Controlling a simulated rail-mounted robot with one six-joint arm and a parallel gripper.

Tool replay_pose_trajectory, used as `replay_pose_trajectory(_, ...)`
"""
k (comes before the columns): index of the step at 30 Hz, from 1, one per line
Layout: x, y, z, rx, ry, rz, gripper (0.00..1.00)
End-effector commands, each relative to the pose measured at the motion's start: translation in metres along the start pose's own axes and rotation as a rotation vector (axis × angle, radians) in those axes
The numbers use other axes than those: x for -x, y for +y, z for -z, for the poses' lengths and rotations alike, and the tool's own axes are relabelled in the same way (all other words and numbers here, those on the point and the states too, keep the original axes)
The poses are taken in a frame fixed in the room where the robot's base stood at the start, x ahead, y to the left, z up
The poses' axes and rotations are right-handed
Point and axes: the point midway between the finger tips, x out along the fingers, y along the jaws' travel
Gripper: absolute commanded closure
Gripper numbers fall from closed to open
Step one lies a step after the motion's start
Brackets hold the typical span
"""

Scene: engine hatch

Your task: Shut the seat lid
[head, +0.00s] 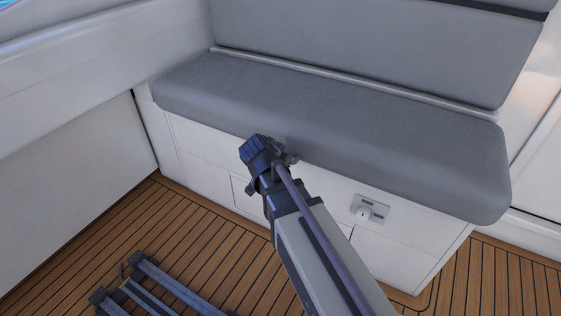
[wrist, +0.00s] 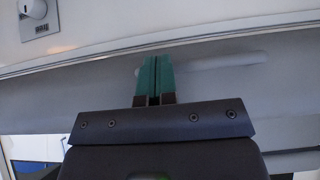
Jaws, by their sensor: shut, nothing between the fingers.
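The seat lid, a grey padded cushion (head: 330,115), lies flat across the top of the white seat base (head: 205,145) in the head view. I see no open gap along its front edge there, though my arm covers part of it. My gripper has two green fingers (wrist: 155,62) pressed together with nothing between them. In the wrist view the fingers point to the edge between the white front panel (wrist: 110,18) and the grey cushion (wrist: 60,95). Whether they touch it I cannot tell. In the head view my arm's end is in front of the cushion's front edge.
A round knob on a small plate (head: 366,210) is on the seat base front. A grey backrest (head: 370,45) rises behind the seat. Open wood-plank floor (head: 165,225) lies at the front left, and a white wall (head: 70,185) closes the left side.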

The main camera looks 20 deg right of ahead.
Motion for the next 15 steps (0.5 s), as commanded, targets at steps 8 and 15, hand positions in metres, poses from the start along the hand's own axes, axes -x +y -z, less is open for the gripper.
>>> replay_pose_trajectory(8, 0.071, 0.004, -0.014, 0.004, 0.014, 0.007, 1.0)
replay_pose_trajectory(15, 0.111, 0.002, -0.045, 0.002, 0.015, 0.004, 1.0)
